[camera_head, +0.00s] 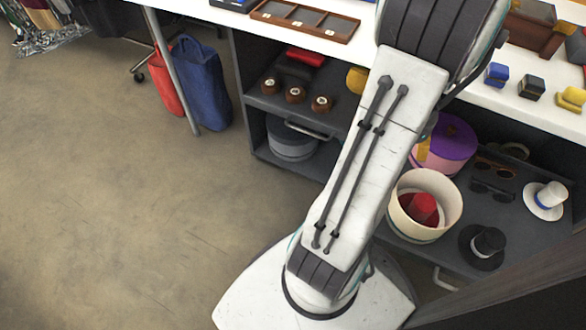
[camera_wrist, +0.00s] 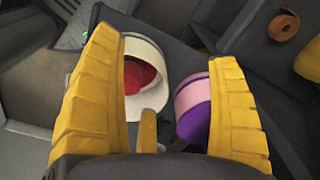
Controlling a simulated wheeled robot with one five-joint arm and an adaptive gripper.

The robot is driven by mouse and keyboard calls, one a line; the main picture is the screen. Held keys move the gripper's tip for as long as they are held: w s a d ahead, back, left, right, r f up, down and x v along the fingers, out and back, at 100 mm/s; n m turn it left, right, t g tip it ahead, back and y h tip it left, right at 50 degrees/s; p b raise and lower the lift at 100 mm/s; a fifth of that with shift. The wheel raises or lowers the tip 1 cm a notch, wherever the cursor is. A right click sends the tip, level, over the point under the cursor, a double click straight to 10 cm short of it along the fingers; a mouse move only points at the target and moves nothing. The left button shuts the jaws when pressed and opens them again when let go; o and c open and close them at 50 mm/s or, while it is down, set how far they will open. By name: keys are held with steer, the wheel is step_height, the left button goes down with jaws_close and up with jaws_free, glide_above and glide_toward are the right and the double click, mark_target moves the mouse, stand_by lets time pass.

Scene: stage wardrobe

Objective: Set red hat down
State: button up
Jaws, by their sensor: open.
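The red hat (camera_head: 424,208) lies inside a round cream hat box (camera_head: 404,235) on the grey lower shelf. In the wrist view the red hat (camera_wrist: 138,76) shows in the cream box (camera_wrist: 148,48), partly covered by my left yellow finger. My gripper (camera_wrist: 165,52) is open and empty, its two yellow fingers spread wide above the boxes. A small yellow part stands between them at the bottom.
A purple and pink box (camera_head: 452,143) stands close beside the cream box. A black hat (camera_head: 485,247), a white hat (camera_head: 547,199) and sunglasses (camera_head: 493,180) lie on the same shelf.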

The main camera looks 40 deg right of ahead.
steer(key=w+a+r+n+t, duration=0.1)
steer(key=w+a+r+n, duration=0.2)
steer(key=w+a+n, duration=0.4)
steer(key=w+a+r+n, duration=0.4)
steer(key=w+a, duration=0.1)
steer(key=a, duration=0.3)
steer(key=s+a+r+n+t, duration=0.1)
steer(key=s+a+r+n, duration=0.1)
steer(key=a+n, duration=1)
steer(key=shift+a+r, duration=0.5)
steer(key=shift+a, duration=1.55)
steer(key=shift+w, duration=0.1)
